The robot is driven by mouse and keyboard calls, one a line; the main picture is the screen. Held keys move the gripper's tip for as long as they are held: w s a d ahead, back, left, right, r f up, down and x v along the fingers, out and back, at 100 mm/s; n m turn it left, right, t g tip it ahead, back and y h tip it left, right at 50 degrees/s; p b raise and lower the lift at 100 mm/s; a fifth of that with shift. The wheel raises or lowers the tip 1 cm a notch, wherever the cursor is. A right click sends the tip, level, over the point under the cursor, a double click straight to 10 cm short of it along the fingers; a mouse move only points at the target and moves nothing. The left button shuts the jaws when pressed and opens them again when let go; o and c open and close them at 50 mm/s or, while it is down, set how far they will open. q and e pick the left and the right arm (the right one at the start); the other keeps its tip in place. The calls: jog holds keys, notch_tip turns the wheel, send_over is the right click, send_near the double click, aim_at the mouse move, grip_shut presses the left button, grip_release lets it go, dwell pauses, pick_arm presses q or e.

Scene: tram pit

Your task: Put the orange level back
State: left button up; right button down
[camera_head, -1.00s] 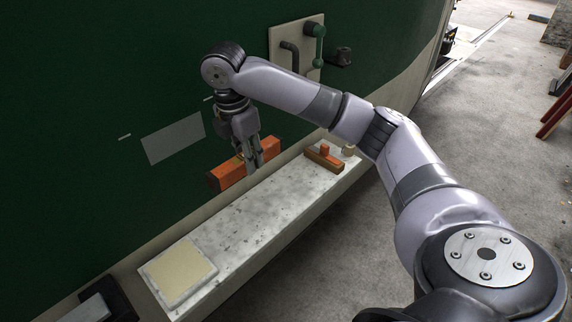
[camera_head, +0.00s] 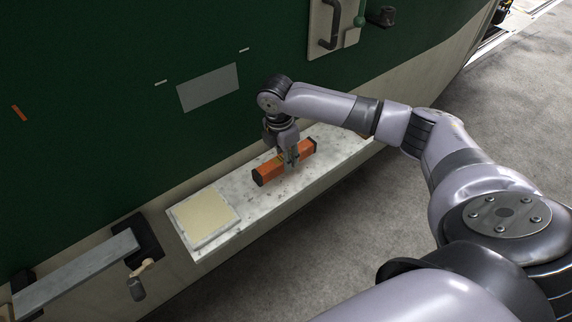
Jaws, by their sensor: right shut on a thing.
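The orange level (camera_head: 271,174), a bar with dark end caps, is at the middle of the pale speckled shelf (camera_head: 230,182) along the green wall. My right gripper (camera_head: 291,163) points down and is shut on the level around its middle. The level lies lengthwise along the shelf, at or just above its surface; I cannot tell whether it touches. My left gripper does not show.
A cream square pad (camera_head: 207,217) lies at the shelf's near left end. A grey bar (camera_head: 76,272) on a dark bracket is at lower left. A reddish-brown piece (camera_head: 366,134) shows partly behind my arm. A handle plate (camera_head: 326,28) is on the wall above.

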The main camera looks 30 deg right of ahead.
aim_at(282, 159)
jog(key=shift+f, duration=1.95)
jog(key=shift+f, duration=0.15)
jog(key=c, duration=1.2)
grip_release()
jog(key=shift+c, duration=0.2)
jog(key=r, duration=0.4)
jog(key=a+r, duration=0.1)
jog(key=r, duration=0.7)
jog(key=shift+s+a+r+b, duration=0.15)
jog(key=shift+a+b, duration=0.1)
jog(key=shift+b, duration=0.15)
